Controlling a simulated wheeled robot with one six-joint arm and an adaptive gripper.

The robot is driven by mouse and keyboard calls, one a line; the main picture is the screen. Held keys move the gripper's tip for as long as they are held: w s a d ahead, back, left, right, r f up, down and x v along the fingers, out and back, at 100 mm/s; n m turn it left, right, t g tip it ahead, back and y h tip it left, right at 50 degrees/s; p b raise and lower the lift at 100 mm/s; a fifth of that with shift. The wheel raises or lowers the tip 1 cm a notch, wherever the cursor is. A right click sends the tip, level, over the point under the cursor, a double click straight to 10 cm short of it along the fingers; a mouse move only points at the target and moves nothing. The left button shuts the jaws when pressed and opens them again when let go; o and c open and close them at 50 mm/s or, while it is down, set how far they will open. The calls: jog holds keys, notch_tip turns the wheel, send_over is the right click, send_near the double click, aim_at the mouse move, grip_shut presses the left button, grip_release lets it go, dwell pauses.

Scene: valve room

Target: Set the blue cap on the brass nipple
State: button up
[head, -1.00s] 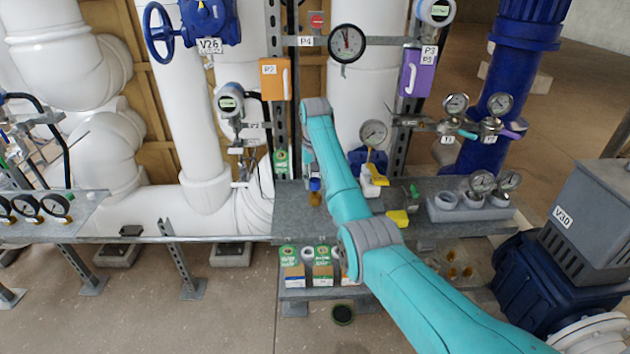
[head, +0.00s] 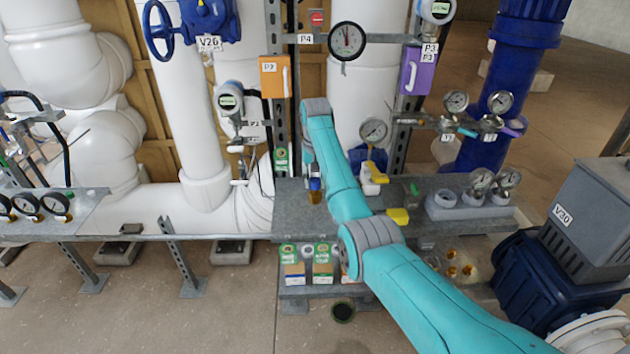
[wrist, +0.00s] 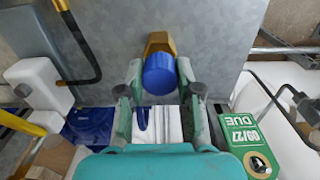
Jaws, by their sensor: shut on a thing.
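The blue cap (wrist: 159,75) is between the fingertips of my gripper (wrist: 158,78) in the wrist view, and the gripper is shut on it. The brass nipple (wrist: 158,43) shows just beyond the cap, in line with it, against the grey plate. The cap overlaps part of the nipple, so I cannot tell whether the two touch. In the head view the blue cap (head: 315,184) shows just above the brass nipple (head: 315,197), left of my arm. My gripper is largely hidden there.
The grey bench (head: 290,213) carries yellow-handled valves (head: 398,216) and a grey block with round sockets (head: 442,208) to the right. Gauges (head: 374,131) and white pipes (head: 203,150) stand behind. A green due-date tag (wrist: 240,130) is right of my gripper.

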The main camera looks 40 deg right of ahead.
jog(key=shift+f, duration=1)
dwell(0.5)
dwell(0.3)
jog(key=o, duration=1)
jog(key=shift+o, duration=0.2)
jog(key=shift+r, duration=3.8)
